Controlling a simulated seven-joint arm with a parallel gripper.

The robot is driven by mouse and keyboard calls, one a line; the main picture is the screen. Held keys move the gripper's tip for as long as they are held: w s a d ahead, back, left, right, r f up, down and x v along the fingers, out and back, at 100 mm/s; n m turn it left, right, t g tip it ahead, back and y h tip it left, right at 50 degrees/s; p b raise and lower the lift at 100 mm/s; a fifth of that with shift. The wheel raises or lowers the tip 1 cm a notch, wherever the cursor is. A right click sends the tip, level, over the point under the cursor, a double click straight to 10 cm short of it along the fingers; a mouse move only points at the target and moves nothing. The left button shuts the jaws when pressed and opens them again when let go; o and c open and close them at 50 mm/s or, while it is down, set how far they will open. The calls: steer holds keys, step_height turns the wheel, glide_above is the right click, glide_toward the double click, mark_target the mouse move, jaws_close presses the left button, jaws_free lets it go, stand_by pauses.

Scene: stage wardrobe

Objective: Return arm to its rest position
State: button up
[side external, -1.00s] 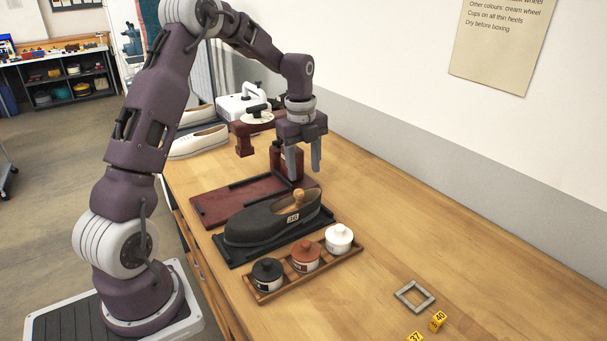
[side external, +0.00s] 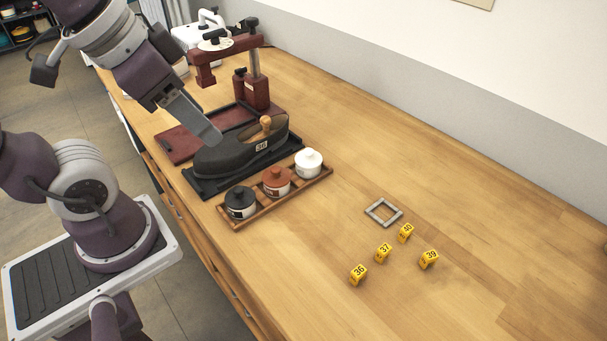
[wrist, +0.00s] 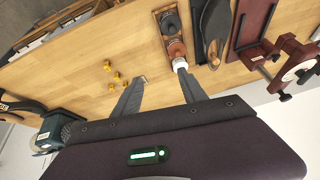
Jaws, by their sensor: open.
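My gripper (side external: 212,138) hangs at the left in the side view, in front of the dark shoe and the red stand as seen from there. In the wrist view my gripper (wrist: 161,75) shows two grey fingers spread apart with nothing between them. The dark shoe (side external: 225,158) with a numbered tag and a wooden piece in its opening rests on a black tray (side external: 203,190). The shoe also shows at the top of the wrist view (wrist: 212,25).
A wooden rack (side external: 285,200) holds black, brown and white lidded pots. A dark red clamp stand (side external: 252,92) rises behind the shoe. A grey square frame (side external: 371,217) and several yellow number cubes (side external: 383,252) lie on the bench. The bench's right side is clear.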

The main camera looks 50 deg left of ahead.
steer(key=shift+s+d+f+n, duration=0.2)
steer(key=shift+s+n, duration=0.1)
steer(key=shift+s, duration=0.2)
steer(key=shift+s+d+f+n, duration=0.15)
steer(key=shift+s+n, duration=0.15)
steer(key=shift+s, duration=0.15)
steer(key=shift+w+a+r, duration=0.1)
steer(key=shift+w, duration=0.1)
steer(key=c, duration=0.4)
steer(key=shift+n+g, duration=0.7)
steer(key=shift+n, duration=0.2)
steer(key=w+a, duration=0.1)
steer(key=w, duration=0.2)
steer(key=w+a+r, duration=0.1)
steer(key=w, duration=0.2)
steer(key=w+a, duration=0.1)
steer(key=w, duration=0.2)
steer(key=shift+a+r, duration=0.1)
steer(key=shift+r, duration=0.3)
jaws_close()
steer(key=n+g, duration=0.4)
glide_toward(275, 120)
steer(key=s+d, duration=0.2)
steer(key=f, duration=0.8)
steer(key=shift+w+a+f, duration=0.2)
steer(key=shift+w+f, duration=0.05)
steer(key=shift+w, duration=0.05)
